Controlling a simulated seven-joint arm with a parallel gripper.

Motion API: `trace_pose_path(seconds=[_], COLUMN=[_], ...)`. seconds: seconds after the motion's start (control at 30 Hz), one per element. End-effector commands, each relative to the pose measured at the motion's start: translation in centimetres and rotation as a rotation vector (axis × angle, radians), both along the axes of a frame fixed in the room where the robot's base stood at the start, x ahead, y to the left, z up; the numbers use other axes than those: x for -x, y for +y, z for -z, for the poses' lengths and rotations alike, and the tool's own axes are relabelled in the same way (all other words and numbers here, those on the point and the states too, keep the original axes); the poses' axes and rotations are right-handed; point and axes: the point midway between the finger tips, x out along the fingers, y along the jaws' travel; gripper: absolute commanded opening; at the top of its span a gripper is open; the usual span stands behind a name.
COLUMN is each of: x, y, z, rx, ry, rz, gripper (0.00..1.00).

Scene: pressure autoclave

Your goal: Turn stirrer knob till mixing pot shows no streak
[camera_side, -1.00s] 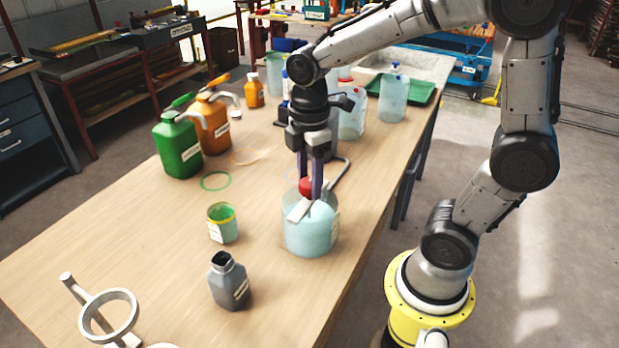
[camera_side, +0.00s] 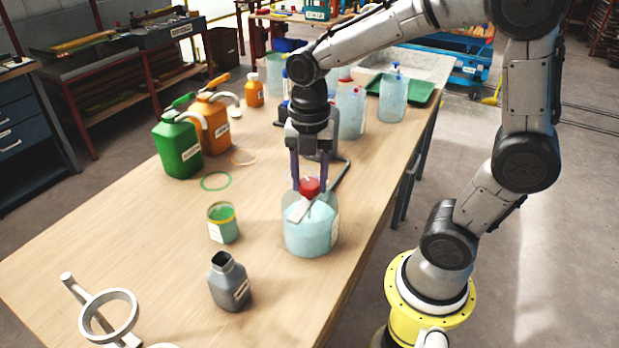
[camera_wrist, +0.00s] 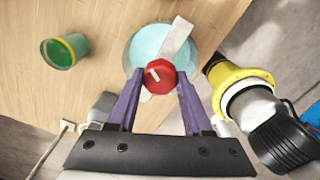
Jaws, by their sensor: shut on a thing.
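The mixing pot (camera_side: 311,238) is a clear round vessel with pale blue contents, near the table's right edge. A flat pale bar (camera_side: 299,209) crosses its top and hides part of the contents. I can make out no clear streak in the visible part, though detail is small. The red stirrer knob (camera_side: 309,185) sits above the bar; it also shows in the wrist view (camera_wrist: 160,77), with a white mark on top. My gripper (camera_side: 309,187) points down from above, its purple fingers on either side of the knob, shut on it. The wrist view shows both fingers (camera_wrist: 156,85) flanking it.
A small green-filled cup (camera_side: 222,224) and a grey open bottle (camera_side: 229,283) stand left of the pot. Green (camera_side: 178,148) and orange (camera_side: 212,125) jugs stand farther back left. A bent grey rod (camera_side: 340,172) is close behind the pot.

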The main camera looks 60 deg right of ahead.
Motion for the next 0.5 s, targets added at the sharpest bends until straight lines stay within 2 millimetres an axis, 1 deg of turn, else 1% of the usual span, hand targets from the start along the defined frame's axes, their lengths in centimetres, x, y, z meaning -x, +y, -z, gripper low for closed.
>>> trace_pose_path(seconds=[0.03, 0.2, 0.5], x=[-0.15, -0.15, -0.16], y=[0.02, 0.02, 0.03], z=[-0.3, -0.3, -0.3], rx=[0.0, 0.0, 0.0], ry=[-0.009, -0.009, -0.009], rz=[-0.037, -0.157, -0.286], gripper=[0.0, 0.0, 0.0])
